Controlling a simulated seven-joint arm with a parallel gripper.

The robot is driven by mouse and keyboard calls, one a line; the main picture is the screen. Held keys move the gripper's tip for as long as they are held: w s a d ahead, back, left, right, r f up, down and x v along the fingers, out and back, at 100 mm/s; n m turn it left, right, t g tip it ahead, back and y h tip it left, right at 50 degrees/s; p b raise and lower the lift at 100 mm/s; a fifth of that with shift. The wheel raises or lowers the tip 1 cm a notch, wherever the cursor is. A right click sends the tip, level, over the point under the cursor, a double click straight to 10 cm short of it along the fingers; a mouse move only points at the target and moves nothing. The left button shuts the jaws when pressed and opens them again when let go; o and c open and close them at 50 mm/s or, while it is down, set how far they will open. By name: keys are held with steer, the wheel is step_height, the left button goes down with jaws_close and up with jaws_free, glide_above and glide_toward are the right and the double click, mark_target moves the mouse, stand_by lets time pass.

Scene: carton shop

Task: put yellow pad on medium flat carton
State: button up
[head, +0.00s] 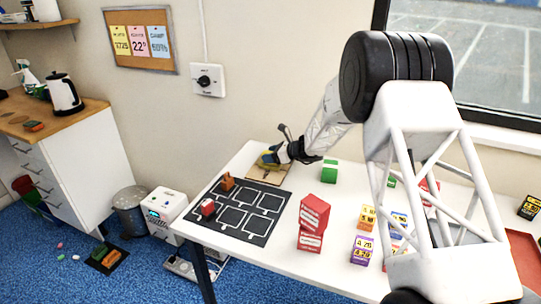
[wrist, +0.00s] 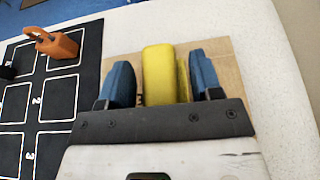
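The yellow pad (wrist: 158,72) lies over the brown flat carton (wrist: 221,62) in the wrist view. In the head view the flat carton (head: 258,176) lies at the table's far left corner, and the yellow pad (head: 264,155) is partly hidden by my gripper. My gripper (head: 270,157) is low over the carton. Its two blue fingers (wrist: 163,75) stand on either side of the pad, with a narrow gap showing at the left finger. The gripper looks open. Whether the pad rests fully on the carton is hard to tell.
A black mat with white outlined cells (head: 240,213) lies beside the carton, with an orange item (head: 227,182) and a red item (head: 208,208) on it. A green block (head: 329,171), stacked red boxes (head: 312,222) and small printed boxes (head: 362,250) stand to the right.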

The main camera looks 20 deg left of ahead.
steer(key=shift+r, duration=0.15)
steer(key=shift+d, duration=0.15)
steer(key=v, duration=1.1)
steer(key=shift+d+r, duration=0.15)
steer(key=shift+d, duration=0.2)
stand_by(0.5)
